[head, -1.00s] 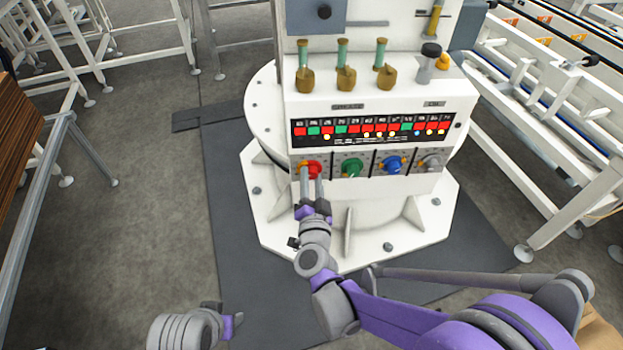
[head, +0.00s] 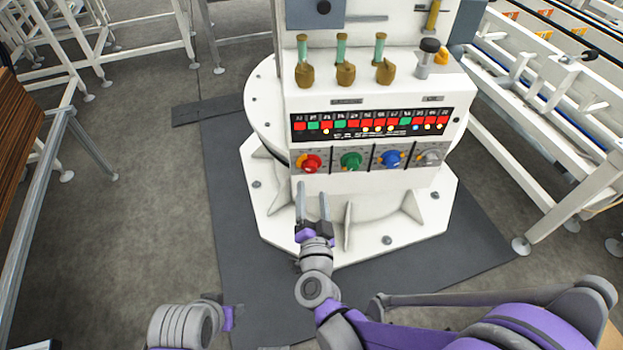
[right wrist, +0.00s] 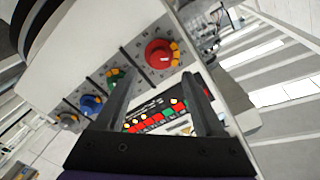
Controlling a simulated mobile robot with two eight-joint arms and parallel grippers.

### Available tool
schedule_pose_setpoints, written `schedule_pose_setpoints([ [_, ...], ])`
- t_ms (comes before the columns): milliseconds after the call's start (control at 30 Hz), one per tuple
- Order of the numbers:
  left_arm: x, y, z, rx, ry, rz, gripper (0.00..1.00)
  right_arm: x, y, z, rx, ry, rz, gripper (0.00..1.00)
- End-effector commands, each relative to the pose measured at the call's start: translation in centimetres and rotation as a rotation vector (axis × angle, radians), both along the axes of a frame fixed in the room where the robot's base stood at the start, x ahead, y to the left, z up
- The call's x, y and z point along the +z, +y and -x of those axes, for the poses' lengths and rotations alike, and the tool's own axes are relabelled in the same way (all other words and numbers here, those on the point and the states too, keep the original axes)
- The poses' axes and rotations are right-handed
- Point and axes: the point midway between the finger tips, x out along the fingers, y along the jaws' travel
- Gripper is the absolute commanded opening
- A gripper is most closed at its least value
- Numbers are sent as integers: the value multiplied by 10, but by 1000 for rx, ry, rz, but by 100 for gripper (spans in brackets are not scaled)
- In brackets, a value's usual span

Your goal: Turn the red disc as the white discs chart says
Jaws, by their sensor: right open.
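The red disc (head: 309,163) is the leftmost of a row of round knobs on the front of the white machine; yellow marks show at its left edge. It also shows in the right wrist view (right wrist: 158,54), with yellow-orange marks on its rim. Above the row is a dark chart strip (head: 375,127) with red and green cells and small lit dots; its writing is too small to read. My right gripper (head: 312,190) is open and empty, just below the red disc and apart from it. My left gripper (head: 230,318) is low at the left, its fingers not clear.
Green (head: 351,162), blue (head: 391,160) and grey (head: 431,158) knobs sit to the right of the red one. Brass handles (head: 345,75) stand on the ledge above. A white conveyor frame (head: 560,120) is at the right.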

Motion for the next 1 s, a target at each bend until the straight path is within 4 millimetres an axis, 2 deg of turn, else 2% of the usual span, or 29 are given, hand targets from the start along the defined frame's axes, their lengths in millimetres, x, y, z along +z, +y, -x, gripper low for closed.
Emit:
schedule_pose_setpoints([
  [100, 2, 0, 0, 0, -1, 0, 50, 1, 0, 21, 2, 1, -2, 71],
  [300, 3, 0, 1, 0, -1, 0, 50, 1, -2, 37, 0, 0, 0, 71],
  [867, 3, 0, 0, 0, -1, 0, 50, 1, -2, 38, 1, 1, 1, 71],
  [1000, 3, 0, 0, 0, -1, 0, 50, 9, -2, 36, 51, 1, 32, 71],
])
